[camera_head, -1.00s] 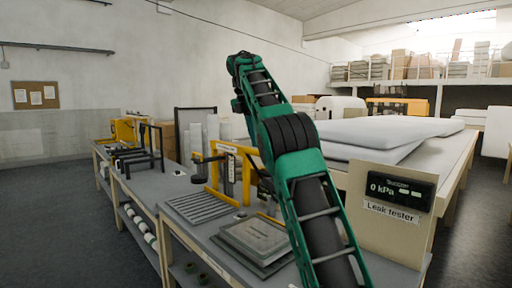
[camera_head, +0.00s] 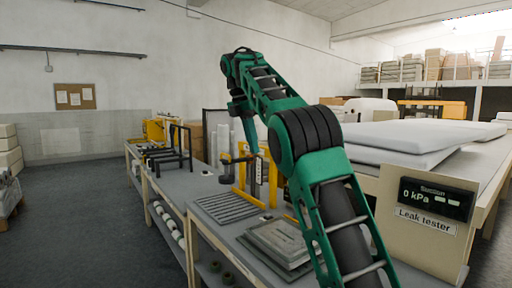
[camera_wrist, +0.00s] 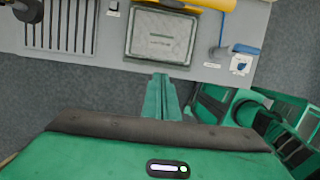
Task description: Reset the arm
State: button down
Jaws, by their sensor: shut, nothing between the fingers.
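My green arm (camera_head: 310,135) rises from the bottom of the head view, bends at a dark joint and reaches up to the left above the grey bench (camera_head: 178,185). Its far end bends downward there. In the wrist view my gripper (camera_wrist: 161,78) shows as two green fingers closed together, with nothing between them. The fingertips appear just below the bench's front edge in that picture, with floor behind the fingers. Nothing shows clearly touching them.
A framed grey plate (camera_head: 282,242) and a slatted grate (camera_head: 228,207) lie on the bench. A leak tester (camera_head: 428,215) reading 0 kPa stands at right. White wadding sheets (camera_head: 425,138) cover a table behind. Open floor (camera_head: 75,230) lies at left.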

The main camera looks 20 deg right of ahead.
dwell(0.4)
jog(key=s+d+f+m+y, duration=0.1)
jog(key=s+d+f+m, duration=0.35)
jog(key=s+m, duration=0.35)
jog(key=s+d+f+m+y, duration=0.2)
jog(key=s+d+f+m, duration=0.25)
jog(key=s, duration=0.55)
jog(key=s+a+f+m, duration=0.1)
jog(key=s+f+m, duration=0.6)
jog(key=s+f, duration=0.3)
jog(key=s+a+f+m, duration=0.2)
jog(key=s+f+m, duration=0.5)
jog(key=s, duration=1.1)
notch_tip(320, 180, down, 5)
jog(key=shift+r, duration=0.2)
jog(key=shift+a, duration=0.1)
jog(key=shift+w+f, duration=0.2)
jog(key=shift+w, duration=0.35)
